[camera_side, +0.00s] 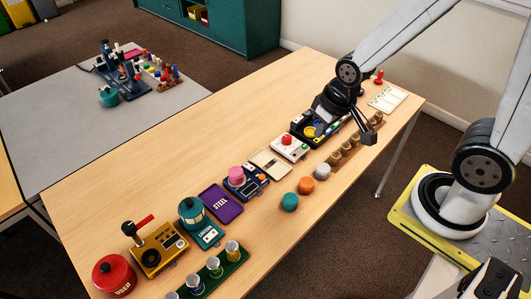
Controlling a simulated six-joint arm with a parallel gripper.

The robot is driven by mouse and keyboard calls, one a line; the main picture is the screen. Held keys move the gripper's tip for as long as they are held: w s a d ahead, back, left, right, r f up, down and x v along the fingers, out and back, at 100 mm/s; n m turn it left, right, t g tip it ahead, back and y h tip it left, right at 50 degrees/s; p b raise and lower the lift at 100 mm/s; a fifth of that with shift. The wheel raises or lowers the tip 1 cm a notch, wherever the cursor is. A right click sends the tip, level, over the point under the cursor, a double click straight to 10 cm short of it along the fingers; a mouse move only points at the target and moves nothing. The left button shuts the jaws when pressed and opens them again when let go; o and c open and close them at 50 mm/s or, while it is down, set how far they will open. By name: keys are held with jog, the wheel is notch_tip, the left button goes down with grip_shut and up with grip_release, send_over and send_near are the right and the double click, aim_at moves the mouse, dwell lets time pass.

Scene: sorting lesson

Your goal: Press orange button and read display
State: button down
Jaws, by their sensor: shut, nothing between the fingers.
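A round orange piece (307,185) sits on the wooden table, between a teal one (289,202) and a white one (322,171). I cannot tell whether it is a button. A dark blue device (246,188) with a pink dome on top stands to its left, and a white box (289,148) with a red button stands behind it. No readable display shows at this size. My gripper (369,138) is shut and empty, above the table's right part near a row of brown pieces, well right of the orange piece.
A purple STEEL plate (221,204), a teal device (200,226), a yellow lever device (159,250) and a red USED pot (113,275) line the table leftward. A green rack (217,276) stands in front. A white card (388,99) lies far right. The table's back left is clear.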

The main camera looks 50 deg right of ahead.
jog(key=w+a+f+m+t, duration=0.2)
jog(key=w+f+m+t, duration=0.1)
jog(key=w+f, duration=0.4)
jog(key=m+t+y, duration=0.1)
jog(key=m+t, duration=0.2)
jog(key=m, duration=0.1)
send_over(264, 178)
notch_tip(264, 178, down, 7)
jog(key=shift+a, duration=0.1)
jog(key=shift+f, duration=0.15)
jog(key=shift+f, duration=4.3)
jog(key=shift+f, duration=0.85)
jog(key=shift+r, duration=0.15)
dwell(0.3)
jog(key=shift+r, duration=0.75)
